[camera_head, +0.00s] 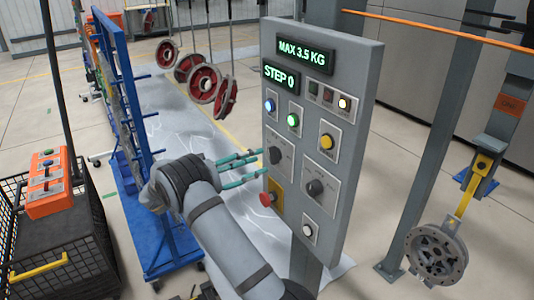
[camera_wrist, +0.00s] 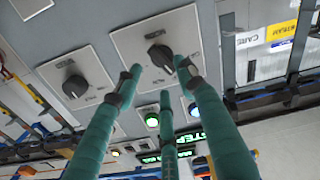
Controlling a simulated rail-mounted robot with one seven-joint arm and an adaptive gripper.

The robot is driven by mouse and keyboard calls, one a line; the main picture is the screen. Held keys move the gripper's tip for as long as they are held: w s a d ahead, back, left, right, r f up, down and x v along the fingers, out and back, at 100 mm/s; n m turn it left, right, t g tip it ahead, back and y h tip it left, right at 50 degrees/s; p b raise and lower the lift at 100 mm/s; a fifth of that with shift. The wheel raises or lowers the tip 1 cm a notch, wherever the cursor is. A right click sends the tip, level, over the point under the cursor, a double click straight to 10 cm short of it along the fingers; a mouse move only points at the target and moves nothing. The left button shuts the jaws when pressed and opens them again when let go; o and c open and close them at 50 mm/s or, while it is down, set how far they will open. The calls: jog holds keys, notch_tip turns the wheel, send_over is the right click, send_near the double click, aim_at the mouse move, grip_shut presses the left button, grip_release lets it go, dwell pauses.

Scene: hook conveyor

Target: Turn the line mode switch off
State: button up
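A grey control panel (camera_head: 352,100) stands upright in the head view. It carries two dark rotary switches, an upper left one (camera_head: 275,155) and a lower right one (camera_head: 315,187). Their labels are too small to read, so I cannot tell which is the line mode switch. My gripper (camera_head: 262,162) is at the panel's left side, by the upper left switch. In the wrist view, my teal fingers (camera_wrist: 160,68) are spread open on both sides of one dark knob (camera_wrist: 159,55); I cannot tell whether they touch it. Another knob (camera_wrist: 75,87) is to the left.
A blue rack (camera_head: 128,90) stands left of my arm. Red wheels (camera_head: 203,83) hang behind. A grey disc (camera_head: 436,254) hangs at right.

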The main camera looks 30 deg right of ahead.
aim_at(271, 156)
jog(key=shift+w+d+f+p, duration=0.15)
jog(key=shift+d+p, duration=0.25)
jog(key=shift+d, duration=0.75)
jog(key=shift+w+d+r+p, duration=0.1)
jog(key=shift+d+p, duration=0.25)
jog(key=shift+d, duration=0.8)
grip_shut()
